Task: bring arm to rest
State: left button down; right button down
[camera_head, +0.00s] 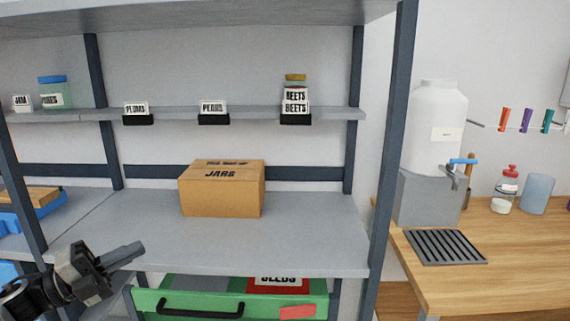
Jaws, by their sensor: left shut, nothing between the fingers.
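My left gripper (124,256) comes in from the lower left in the head view. Its fingers are together and nothing shows between them. They point to the right, in front of the grey middle shelf (310,235), near its front left edge. I cannot tell whether they touch the shelf. My right gripper is not in view.
A cardboard box labelled JARS (221,194) stands on the middle shelf. A green drawer (150,301) sits below, with a black handle. The upper shelf (250,114) holds labelled jars. At right, a wooden counter (520,265) carries a white dispenser (436,110) and a black rack (445,247).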

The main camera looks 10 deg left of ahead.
pick_arm(q)
jog(key=w+d+r+m+g+h, duration=0.2)
jog(key=w+d+r+m+h, duration=0.3)
jog(key=r, duration=0.4)
jog(key=w+a+f+n+t+y, duration=0.1)
jog(key=w+a+n+t+y, duration=0.25)
jog(key=a+n+y, duration=0.4)
jog(key=w+a+f+n+t+y, duration=0.1)
jog(key=w+a+n+t+y, duration=0.3)
jog(key=n+y, duration=0.55)
jog(key=s+a+f+n+g+y, duration=0.1)
jog(key=a+f+n+g+y, duration=0.4)
jog(key=a+f+n+y, duration=0.45)
jog(key=s+d+f+g+h, duration=0.1)
jog(key=s+d+f+h, duration=0.25)
jog(key=d+f, duration=0.55)
jog(key=s+d+f+g+h, duration=0.1)
jog(key=s+d+f+h, duration=0.3)
jog(key=d+f, duration=0.5)
jog(key=s+d+f+n+g+h, duration=0.1)
jog(key=s+d+f+n, duration=0.1)
jog(key=s+d, duration=0.8)
jog(key=s+d+f+n+g+h, duration=0.1)
jog(key=s+d+f, duration=0.3)
jog(key=s+d, duration=0.5)
jog(key=d+n+g, duration=0.1)
jog(key=d, duration=0.3)
jog(key=shift+s+f+h, duration=0.2)
jog(key=shift+s+h, duration=0.15)
jog(key=shift+h, duration=0.05)
